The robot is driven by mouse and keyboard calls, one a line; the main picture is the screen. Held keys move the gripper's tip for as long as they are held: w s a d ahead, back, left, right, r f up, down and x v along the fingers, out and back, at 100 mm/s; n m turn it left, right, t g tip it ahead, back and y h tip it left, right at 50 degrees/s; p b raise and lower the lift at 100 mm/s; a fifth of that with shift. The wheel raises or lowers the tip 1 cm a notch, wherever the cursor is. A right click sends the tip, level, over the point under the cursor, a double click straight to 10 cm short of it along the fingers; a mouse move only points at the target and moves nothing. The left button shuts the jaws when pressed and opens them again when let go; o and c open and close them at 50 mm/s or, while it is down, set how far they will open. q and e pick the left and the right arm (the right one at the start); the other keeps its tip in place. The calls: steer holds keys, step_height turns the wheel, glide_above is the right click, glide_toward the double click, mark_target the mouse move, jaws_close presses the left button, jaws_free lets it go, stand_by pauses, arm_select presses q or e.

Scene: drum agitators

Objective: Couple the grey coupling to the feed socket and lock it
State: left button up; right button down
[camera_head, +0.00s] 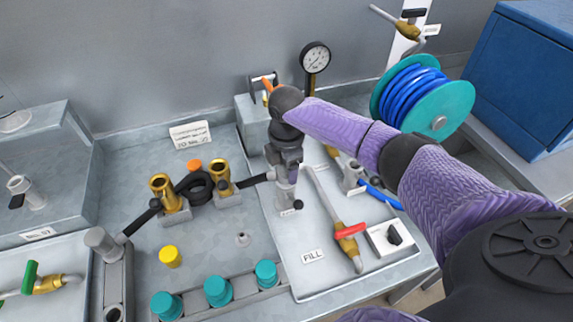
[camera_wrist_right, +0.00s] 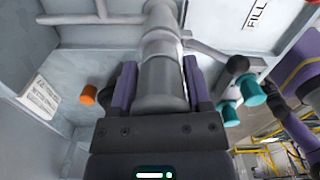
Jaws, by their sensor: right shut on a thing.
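My right gripper (camera_head: 286,166) points down over the left side of the FILL tray (camera_head: 325,268). In the wrist view the right gripper (camera_wrist_right: 160,72) is shut on the grey coupling (camera_wrist_right: 160,88), a grey cylinder between its purple fingers. The coupling is in line with a paler pipe-like part (camera_wrist_right: 160,45) past the fingertips, which may be the feed socket. I cannot tell if they are seated or locked. In the head view a pale upright fitting (camera_head: 285,196) shows below the gripper; the gripper hides most of the coupling there. My left gripper is not in view.
A red-handled brass valve (camera_head: 349,230) and a black-knobbed box (camera_head: 391,238) stand right of the gripper. Brass fittings (camera_head: 161,190) and a black hose coil (camera_head: 196,187) stand left. Teal caps (camera_head: 217,290) line the front. A gauge (camera_head: 315,58) and blue hose reel (camera_head: 420,95) stand behind.

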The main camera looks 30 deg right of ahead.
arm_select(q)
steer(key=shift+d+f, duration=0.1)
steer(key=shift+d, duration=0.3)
arm_select(e)
steer(key=shift+f, duration=0.1)
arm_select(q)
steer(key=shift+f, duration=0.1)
arm_select(e)
steer(key=shift+f, duration=0.25)
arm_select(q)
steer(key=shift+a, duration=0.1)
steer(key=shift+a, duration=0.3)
arm_select(e)
jaws_free()
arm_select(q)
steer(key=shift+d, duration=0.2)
arm_select(e)
steer(key=shift+c, duration=0.2)
steer(key=shift+r, duration=0.15)
step_height(320, 180, up, 10)
steer(key=p, duration=1)
steer(key=shift+r, duration=0.1)
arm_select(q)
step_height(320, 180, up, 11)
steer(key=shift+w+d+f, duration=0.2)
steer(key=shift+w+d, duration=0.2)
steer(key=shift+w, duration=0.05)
arm_select(e)
steer(key=shift+f, duration=0.25)
